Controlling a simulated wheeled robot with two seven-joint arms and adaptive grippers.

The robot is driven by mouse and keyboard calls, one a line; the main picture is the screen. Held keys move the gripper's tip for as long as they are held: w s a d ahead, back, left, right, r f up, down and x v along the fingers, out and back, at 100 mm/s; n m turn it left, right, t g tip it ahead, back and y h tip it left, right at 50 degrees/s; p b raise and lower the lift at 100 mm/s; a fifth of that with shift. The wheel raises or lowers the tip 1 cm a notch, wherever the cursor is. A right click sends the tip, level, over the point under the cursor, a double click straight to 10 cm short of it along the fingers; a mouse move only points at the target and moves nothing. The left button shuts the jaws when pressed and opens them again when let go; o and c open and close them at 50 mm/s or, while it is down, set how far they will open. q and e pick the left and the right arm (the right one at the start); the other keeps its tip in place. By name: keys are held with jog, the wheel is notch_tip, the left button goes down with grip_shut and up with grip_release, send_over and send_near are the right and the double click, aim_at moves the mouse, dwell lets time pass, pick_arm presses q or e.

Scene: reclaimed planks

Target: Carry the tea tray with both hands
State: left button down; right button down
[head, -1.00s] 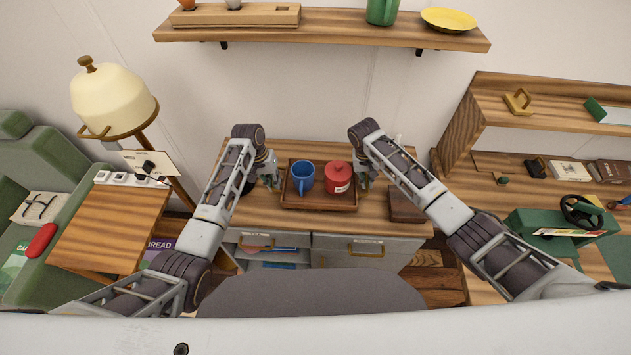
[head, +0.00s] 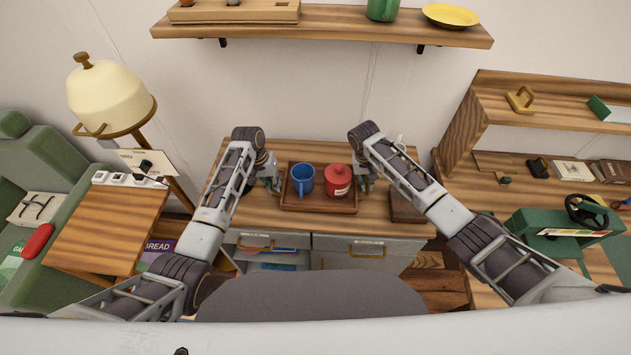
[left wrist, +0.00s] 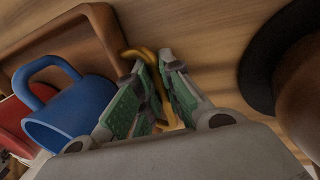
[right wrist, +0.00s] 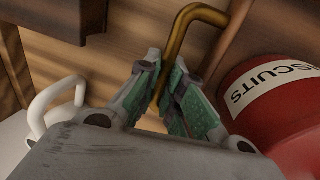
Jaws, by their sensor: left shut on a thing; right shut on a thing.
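The wooden tea tray (head: 320,207) is on the wooden cabinet top in the head view. On it are a blue mug (head: 303,181) at the left and a red tin (head: 338,182) at the right, lettered "BISCUITS" in the right wrist view (right wrist: 275,105). My left gripper (head: 274,186) is at the tray's left end, and its green-padded fingers (left wrist: 148,100) are shut on a brass handle (left wrist: 140,55). My right gripper (head: 364,187) is at the right end, shut on the other brass handle (right wrist: 180,40). Whether the tray touches the cabinet top I cannot tell.
A dark wooden box (head: 405,208) stands right of the tray, close to my right arm. The cabinet (head: 365,252) has drawers below. A wall shelf (head: 320,27) with a green mug (head: 382,9) and yellow plate (head: 450,15) hangs above. A lamp (head: 105,95) stands left.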

pick_arm(q)
jog(key=shift+f, duration=0.2)
pick_arm(e)
jog(key=shift+f, duration=0.2)
pick_arm(q)
jog(key=c, duration=1.5)
grip_release()
jog(key=shift+c, duration=0.2)
pick_arm(e)
jog(key=c, duration=1.5)
grip_release()
jog(key=shift+c, duration=0.2)
pick_arm(q)
jog(key=shift+r, duration=0.2)
pick_arm(e)
jog(key=shift+r, duration=0.2)
